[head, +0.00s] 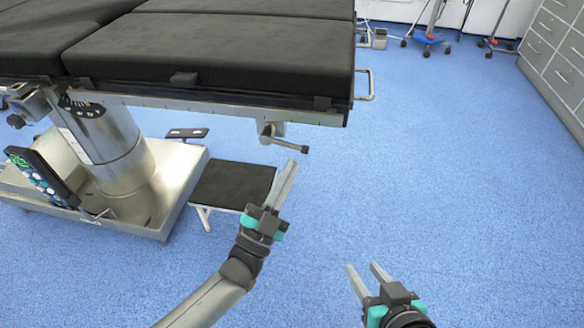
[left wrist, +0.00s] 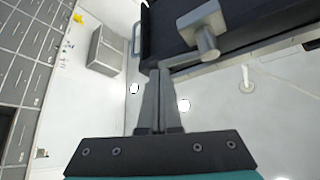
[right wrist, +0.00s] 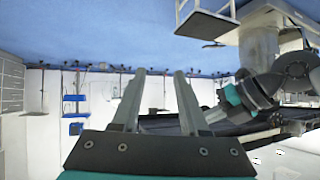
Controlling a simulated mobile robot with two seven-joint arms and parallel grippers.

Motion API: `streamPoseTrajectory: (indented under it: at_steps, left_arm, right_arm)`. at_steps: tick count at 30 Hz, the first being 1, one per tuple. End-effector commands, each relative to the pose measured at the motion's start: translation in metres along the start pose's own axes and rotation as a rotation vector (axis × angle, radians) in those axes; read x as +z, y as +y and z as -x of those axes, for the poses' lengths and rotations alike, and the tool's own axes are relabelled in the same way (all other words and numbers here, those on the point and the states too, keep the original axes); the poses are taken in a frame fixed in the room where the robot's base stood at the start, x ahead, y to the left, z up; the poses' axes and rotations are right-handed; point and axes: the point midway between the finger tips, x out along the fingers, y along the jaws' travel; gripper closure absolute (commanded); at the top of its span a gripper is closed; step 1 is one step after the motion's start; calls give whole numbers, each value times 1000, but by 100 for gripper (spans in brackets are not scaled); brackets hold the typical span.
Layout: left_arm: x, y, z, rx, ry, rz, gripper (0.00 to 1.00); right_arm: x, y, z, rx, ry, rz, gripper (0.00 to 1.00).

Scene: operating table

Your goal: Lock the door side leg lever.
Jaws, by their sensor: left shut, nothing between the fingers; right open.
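The leg lever (head: 288,143) is a short metal handle with a dark tip. It sits on a clamp block under the side rail at the near right end of the operating table (head: 215,50). My left gripper (head: 291,166) is shut and empty, its fingertips just below the lever's tip in the head view. In the left wrist view the lever's clamp (left wrist: 205,35) is just beyond the fingertips; I cannot tell whether they touch. My right gripper (head: 364,270) is open and empty, low over the floor at the right, apart from the table. It also shows open in the right wrist view (right wrist: 160,75).
The table column (head: 105,150) stands on a metal base at the left, with a remote (head: 40,175) hanging there. A black padded step (head: 232,184) is behind my left gripper. Grey drawers (head: 558,50) line the right wall. Blue floor is open at the right.

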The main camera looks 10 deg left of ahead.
Motion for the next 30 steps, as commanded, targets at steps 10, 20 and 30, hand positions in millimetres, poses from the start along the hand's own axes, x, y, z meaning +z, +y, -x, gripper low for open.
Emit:
streamPoseTrajectory:
  at_steps: [10, 20, 30]
  left_arm:
    - [0, 0, -16, 0, 0, 0, 100]
    - [0, 0, -17, 0, 0, 0, 100]
    - [-7, -1, -21, -1, 0, 1, 100]
  right_arm:
    - [-4, -8, -3, -22, 77, -8, 56]
    - [-5, -8, -3, -22, 78, -8, 56]
    - [2, 7, 6, 21, -65, 5, 56]
